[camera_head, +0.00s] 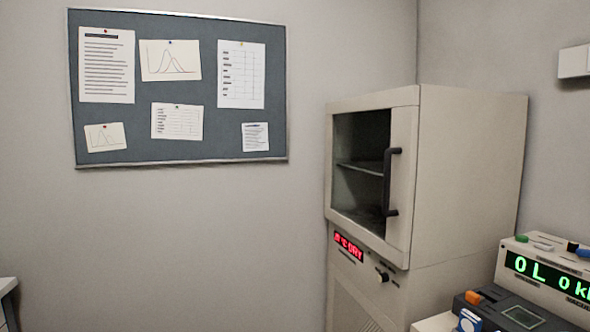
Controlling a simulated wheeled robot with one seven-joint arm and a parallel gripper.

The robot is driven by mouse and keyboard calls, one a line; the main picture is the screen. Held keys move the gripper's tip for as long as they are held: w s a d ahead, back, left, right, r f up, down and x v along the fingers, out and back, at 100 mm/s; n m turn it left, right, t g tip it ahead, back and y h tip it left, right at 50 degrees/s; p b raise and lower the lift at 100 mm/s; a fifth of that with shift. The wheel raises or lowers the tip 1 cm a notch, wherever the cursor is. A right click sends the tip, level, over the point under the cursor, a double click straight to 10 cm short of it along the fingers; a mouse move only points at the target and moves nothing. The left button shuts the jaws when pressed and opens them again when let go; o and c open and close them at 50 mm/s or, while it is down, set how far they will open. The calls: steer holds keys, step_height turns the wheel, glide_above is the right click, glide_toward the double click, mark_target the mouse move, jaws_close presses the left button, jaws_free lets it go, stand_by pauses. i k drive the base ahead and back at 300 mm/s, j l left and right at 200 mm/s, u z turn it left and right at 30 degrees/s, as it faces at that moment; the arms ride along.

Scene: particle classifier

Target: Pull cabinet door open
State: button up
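A beige cabinet (468,165) stands in the right half of the view, near the room corner. Its front door (400,185) has a dark window pane through which a shelf (360,168) shows. The door appears shut, flush with the cabinet front. A black vertical bar handle (388,182) is fixed on the right side of the door. Nothing touches the handle. My gripper is not in view.
Below the door are a red display (348,246) and a dark knob (382,276). At the lower right, a device with a green display (550,275) and a dark grey unit (515,312) stand close to the cabinet. A pinboard (217,125) hangs on the wall.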

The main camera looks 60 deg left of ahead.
mark_target(399, 165)
steer(key=u, duration=1.55)
